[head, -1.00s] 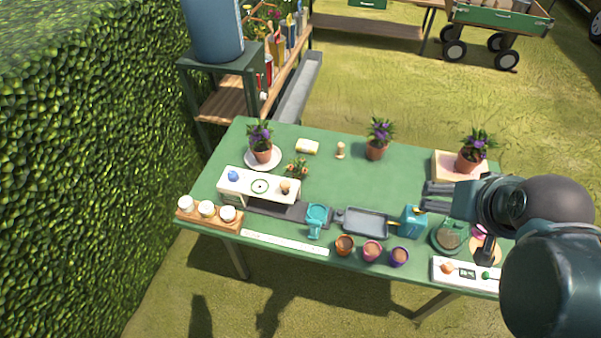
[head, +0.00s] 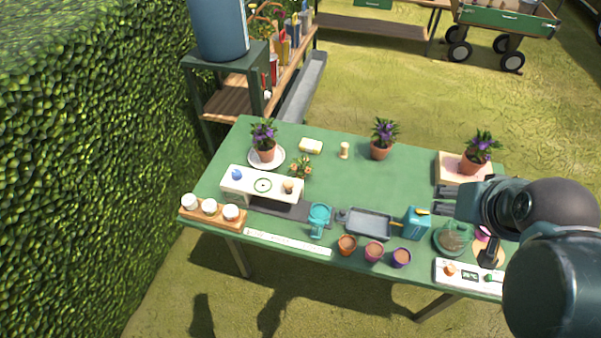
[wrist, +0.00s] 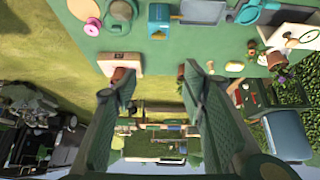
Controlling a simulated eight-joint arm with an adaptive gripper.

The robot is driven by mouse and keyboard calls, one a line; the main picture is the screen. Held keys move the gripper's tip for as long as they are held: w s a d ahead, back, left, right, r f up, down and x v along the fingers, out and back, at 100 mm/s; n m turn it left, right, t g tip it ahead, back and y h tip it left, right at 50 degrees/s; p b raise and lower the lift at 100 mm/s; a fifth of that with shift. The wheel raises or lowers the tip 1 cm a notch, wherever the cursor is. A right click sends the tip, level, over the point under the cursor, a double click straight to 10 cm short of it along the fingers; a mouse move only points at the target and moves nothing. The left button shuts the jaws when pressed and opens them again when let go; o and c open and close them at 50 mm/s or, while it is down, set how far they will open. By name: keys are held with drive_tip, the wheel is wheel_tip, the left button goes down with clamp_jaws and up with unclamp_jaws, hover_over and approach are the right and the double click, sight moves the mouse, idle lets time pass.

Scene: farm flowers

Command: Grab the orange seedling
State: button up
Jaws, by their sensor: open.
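The orange seedling (head: 300,168) is a small leafy plant with orange flowers. It stands on the green table just behind the right end of a white bench (head: 262,184), which may hide its base. My gripper (head: 440,200) is at the table's right side, well to the right of the seedling, with its fingers pointing left. In the wrist view my gripper (wrist: 158,88) has its two fingers spread wide with nothing between them.
Purple-flowered pots stand on a saucer (head: 279,163), at the back middle (head: 381,150) and on a board (head: 448,169) at right. The table centre is clear.

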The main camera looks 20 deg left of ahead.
drive_tip(key=shift+w+a, duration=0.1)
drive_tip(key=w+a+n+g, duration=0.2)
drive_tip(key=w+a+n, duration=0.2)
drive_tip(key=w+a, duration=0.5)
drive_tip(key=n+g, duration=0.5)
drive_tip(key=n, duration=0.4)
hover_over(300, 165)
drive_tip(key=f, duration=2.3)
drive_tip(key=shift+w+d+f, duration=0.15)
drive_tip(key=shift+d+f, duration=0.2)
drive_tip(key=shift+a+f, duration=0.3)
drive_tip(key=shift+f, duration=0.1)
